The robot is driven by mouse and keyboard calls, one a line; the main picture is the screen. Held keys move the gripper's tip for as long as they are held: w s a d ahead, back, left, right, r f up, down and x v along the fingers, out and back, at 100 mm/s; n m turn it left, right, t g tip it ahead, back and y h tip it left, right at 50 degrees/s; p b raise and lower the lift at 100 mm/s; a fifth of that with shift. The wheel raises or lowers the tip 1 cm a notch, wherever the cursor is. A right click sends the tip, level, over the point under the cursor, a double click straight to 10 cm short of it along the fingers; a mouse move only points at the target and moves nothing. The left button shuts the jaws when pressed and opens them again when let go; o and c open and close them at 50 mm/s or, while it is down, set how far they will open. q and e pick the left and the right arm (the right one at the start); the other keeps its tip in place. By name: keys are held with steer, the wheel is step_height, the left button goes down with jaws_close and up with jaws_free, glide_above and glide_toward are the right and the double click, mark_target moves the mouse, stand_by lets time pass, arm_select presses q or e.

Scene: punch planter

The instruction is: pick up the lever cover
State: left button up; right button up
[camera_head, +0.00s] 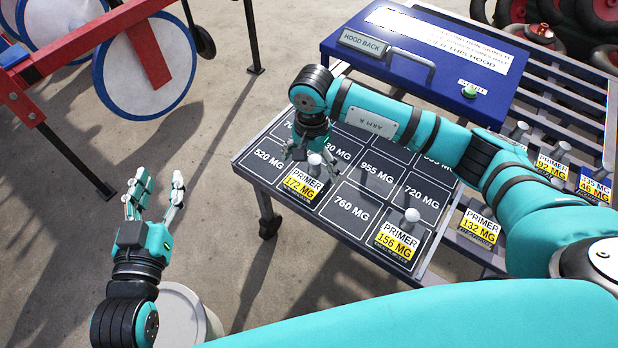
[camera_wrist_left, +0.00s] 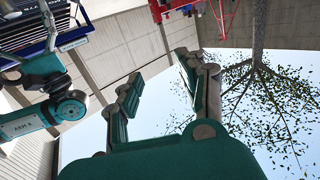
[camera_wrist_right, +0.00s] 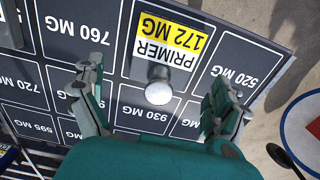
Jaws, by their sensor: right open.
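Nothing in view is marked as a lever cover, and I cannot tell which part it is. A blue hood (camera_head: 345,55) with a grey handle and a "HOOD BACK" plate lies at the back of the rack in the head view. My right gripper (camera_head: 311,160) is open over the dark labelled board. In the right wrist view its fingers (camera_wrist_right: 157,100) stand on either side of a grey knob (camera_wrist_right: 158,88) on the "PRIMER 172 MG" tag, apart from it. My left gripper (camera_head: 158,184) is open and empty, raised left of the board; its fingers show in the left wrist view (camera_wrist_left: 160,82).
The board (camera_head: 345,210) has several labelled squares. Another knob (camera_head: 411,216) stands on the "156 MG" tag. More knobs and tags sit on the slatted rack at right. Red machinery (camera_head: 70,50) stands at upper left; a white bucket (camera_head: 180,315) is below.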

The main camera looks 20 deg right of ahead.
mark_target(309, 177)
steer(key=f, duration=0.1)
steer(key=f+b, duration=0.1)
steer(key=f, duration=0.2)
steer(key=shift+a+f, duration=0.25)
steer(key=shift+f, duration=0.25)
arm_select(q)
step_height(309, 177, up, 7)
steer(key=t+h, duration=0.1)
steer(key=t, duration=0.3)
steer(key=shift+s+d+h, duration=0.4)
arm_select(e)
steer(key=shift+c, duration=0.4)
steer(key=c, duration=1.1)
steer(key=shift+w, duration=0.1)
steer(key=shift+c, duration=0.5)
